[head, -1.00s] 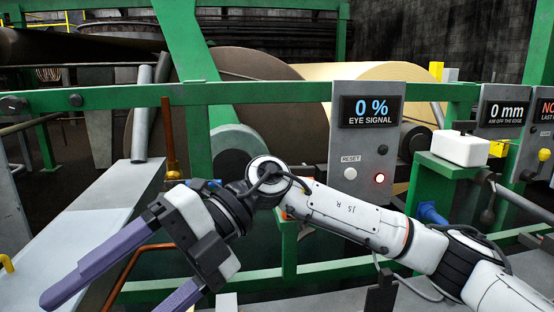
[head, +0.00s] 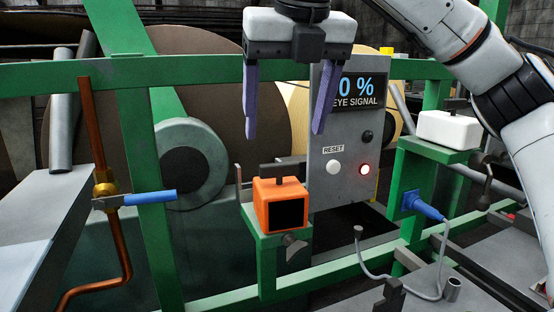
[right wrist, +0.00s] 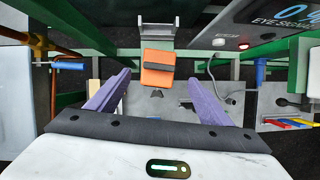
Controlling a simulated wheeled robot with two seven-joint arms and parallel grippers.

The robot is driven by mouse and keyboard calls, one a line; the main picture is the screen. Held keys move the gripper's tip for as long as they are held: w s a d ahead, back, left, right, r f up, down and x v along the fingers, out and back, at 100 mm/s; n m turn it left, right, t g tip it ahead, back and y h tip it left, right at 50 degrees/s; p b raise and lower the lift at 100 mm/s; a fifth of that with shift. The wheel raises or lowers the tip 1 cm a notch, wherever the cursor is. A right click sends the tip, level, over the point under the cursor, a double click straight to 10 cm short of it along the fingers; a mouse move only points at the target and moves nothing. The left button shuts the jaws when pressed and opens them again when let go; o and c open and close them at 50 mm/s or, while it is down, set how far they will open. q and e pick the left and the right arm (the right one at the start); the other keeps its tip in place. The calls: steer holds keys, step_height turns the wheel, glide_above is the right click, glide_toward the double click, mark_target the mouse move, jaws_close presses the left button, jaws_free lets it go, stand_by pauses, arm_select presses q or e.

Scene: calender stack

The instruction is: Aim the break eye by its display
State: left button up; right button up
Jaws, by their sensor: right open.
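The orange break eye (head: 278,207) with a dark square face sits on a green bracket (head: 255,250) on the machine frame. It has a dark bar on top. In the right wrist view the eye (right wrist: 158,72) shows ahead, between the fingers. My left gripper is not in view.
A white box (head: 449,129) stands on a green bracket at the right. A blue plug (head: 428,209) with a grey cable is below it. A copper pipe (head: 104,200) with a blue-handled valve (head: 150,198) stands left. Green rails cross in front of large rolls.

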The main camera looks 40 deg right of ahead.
mark_target(280, 163)
steer(key=b+x, duration=0.1)
steer(key=x, duration=0.5)
steer(key=shift+w+f, duration=0.1)
steer(key=shift+f, duration=0.15)
steer(key=shift+w+f+b, duration=0.3)
steer(key=shift+f, duration=0.3)
steer(key=c, duration=1)
steer(key=shift+d, duration=0.1)
steer(key=shift+c, duration=0.2)
